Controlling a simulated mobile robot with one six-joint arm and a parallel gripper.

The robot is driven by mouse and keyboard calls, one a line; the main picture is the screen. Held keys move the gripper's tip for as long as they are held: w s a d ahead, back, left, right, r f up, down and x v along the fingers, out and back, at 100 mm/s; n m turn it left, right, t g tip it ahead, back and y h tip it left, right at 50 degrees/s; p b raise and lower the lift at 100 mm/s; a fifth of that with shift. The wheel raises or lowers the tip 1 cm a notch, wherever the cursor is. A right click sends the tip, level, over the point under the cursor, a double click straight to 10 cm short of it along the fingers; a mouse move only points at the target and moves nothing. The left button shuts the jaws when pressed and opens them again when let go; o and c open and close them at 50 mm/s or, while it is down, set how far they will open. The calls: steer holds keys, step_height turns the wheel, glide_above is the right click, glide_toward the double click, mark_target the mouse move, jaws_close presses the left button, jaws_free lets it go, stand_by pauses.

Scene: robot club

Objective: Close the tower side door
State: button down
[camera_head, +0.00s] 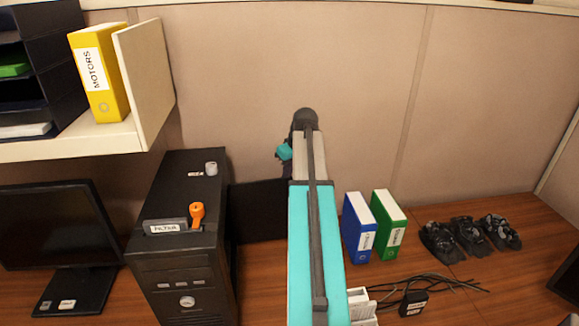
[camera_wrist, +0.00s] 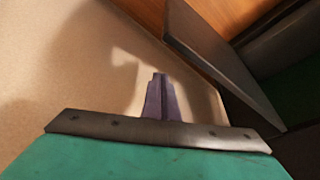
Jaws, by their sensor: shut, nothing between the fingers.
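The black tower (camera_head: 183,270) stands on the desk left of my arm. Its side door (camera_head: 257,212) is open, a dark panel sticking out to the right from the tower's rear. In the wrist view the door (camera_wrist: 222,62) runs slantwise to the right of my gripper (camera_wrist: 159,78), with a gap between them. The dark tower interior (camera_wrist: 295,75) shows beyond the door at the right. My gripper is shut and empty, in front of the beige partition. In the head view my arm hides most of the gripper.
A label and an orange item (camera_head: 197,213) are on the tower's top. A monitor (camera_head: 57,228) stands to its left, under a shelf (camera_head: 100,140).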

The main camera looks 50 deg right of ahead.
steer(key=shift+s+a+f+p, duration=0.1)
steer(key=shift+s+f+p, duration=0.45)
steer(key=shift+s, duration=0.3)
steer(key=shift+s+a+f+p, duration=0.1)
steer(key=shift+s+f+p, duration=0.4)
steer(key=shift+s, duration=0.35)
steer(key=shift+a, duration=0.25)
